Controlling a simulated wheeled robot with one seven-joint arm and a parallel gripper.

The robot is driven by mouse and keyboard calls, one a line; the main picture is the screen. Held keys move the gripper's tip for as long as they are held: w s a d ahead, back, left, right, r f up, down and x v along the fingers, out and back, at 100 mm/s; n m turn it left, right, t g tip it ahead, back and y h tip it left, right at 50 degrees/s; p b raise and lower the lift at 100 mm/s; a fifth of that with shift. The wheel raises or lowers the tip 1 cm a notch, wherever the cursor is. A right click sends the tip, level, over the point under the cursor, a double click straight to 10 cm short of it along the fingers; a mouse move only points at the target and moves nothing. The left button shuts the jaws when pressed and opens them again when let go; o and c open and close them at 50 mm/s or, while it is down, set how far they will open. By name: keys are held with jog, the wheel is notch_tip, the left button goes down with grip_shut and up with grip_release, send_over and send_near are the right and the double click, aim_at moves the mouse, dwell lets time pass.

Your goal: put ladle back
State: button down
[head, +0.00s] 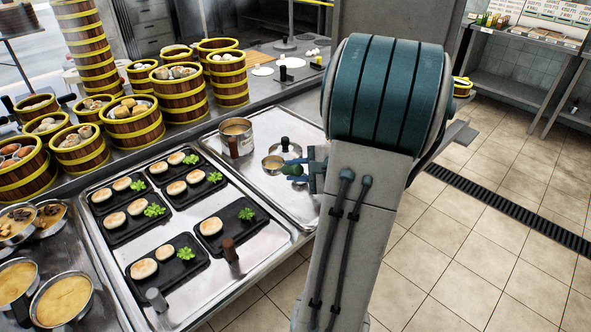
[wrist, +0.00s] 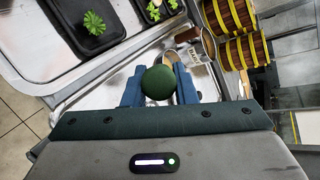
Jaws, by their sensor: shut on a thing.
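My gripper (head: 308,168) is over the right-hand metal tray in the head view. In the wrist view my gripper's two blue fingers (wrist: 160,88) are closed on a round dark-green knob (wrist: 159,82), which looks like the end of the ladle's handle. The green end also shows in the head view (head: 292,170). A metal pot (head: 238,136) with brownish contents stands up-left of my gripper.
Black plates of buns (head: 155,255) fill the left tray. Steamer towers (head: 180,92) stand behind. Tiled floor (head: 470,230) lies open to the right.

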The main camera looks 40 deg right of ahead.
jog(key=shift+f, duration=0.1)
notch_tip(320, 180, down, 6)
jog(key=b, duration=0.6)
jog(key=shift+f+b, duration=0.35)
jog(key=shift+b, duration=0.35)
jog(key=c, duration=1.1)
grip_release()
jog(key=shift+s, duration=0.1)
jog(key=v, duration=1.3)
jog(key=shift+s+r, duration=0.15)
jog(key=shift+s, duration=0.2)
